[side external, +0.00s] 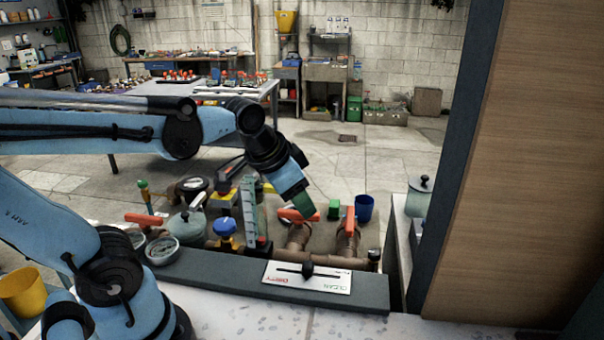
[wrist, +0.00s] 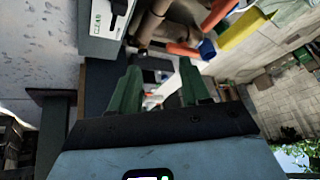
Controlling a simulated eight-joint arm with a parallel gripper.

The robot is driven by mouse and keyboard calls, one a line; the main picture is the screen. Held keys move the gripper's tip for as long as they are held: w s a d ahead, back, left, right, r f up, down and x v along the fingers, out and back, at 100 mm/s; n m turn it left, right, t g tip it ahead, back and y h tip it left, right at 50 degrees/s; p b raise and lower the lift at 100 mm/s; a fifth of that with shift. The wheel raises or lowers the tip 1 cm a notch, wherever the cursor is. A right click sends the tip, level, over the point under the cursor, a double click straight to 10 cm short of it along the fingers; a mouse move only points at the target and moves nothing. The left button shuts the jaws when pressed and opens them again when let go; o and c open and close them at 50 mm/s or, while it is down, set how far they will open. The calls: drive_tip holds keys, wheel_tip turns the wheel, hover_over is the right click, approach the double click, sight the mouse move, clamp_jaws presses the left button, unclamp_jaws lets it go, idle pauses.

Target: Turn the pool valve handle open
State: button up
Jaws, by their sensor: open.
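Orange valve handles sit on brown pipes in the side view: a middle one (side external: 297,215), a right one (side external: 347,221) and a left one (side external: 146,222). I cannot tell which is the task's handle. My gripper (side external: 303,207) points down at the middle handle, its green fingers overlapping it in this view; contact is unclear. In the wrist view my gripper (wrist: 160,66) has its two green fingers apart with nothing held between them. An orange handle (wrist: 183,49) shows just past the right fingertip.
A white CLEAN/DIRTY plate (side external: 308,277) with a black slider lies on the grey front ledge. A blue cup (side external: 364,207), a green block (side external: 334,209) and a blue-knobbed valve (side external: 225,228) stand close around the pipes. A wooden panel (side external: 500,170) closes off the right.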

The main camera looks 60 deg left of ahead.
drive_tip(key=w+a+r+m+g, duration=0.1)
drive_tip(key=w+a+m+g, duration=0.2)
drive_tip(key=w+a, duration=0.25)
drive_tip(key=m+g, duration=0.3)
drive_tip(key=m, duration=0.1)
hover_over(299, 216)
wheel_tip(299, 216, down, 3)
drive_tip(key=f, duration=0.8)
drive_tip(key=a+f, duration=0.1)
drive_tip(key=f, duration=0.3)
drive_tip(key=shift+w+f, duration=0.1)
drive_tip(key=shift+w, duration=0.15)
clamp_jaws()
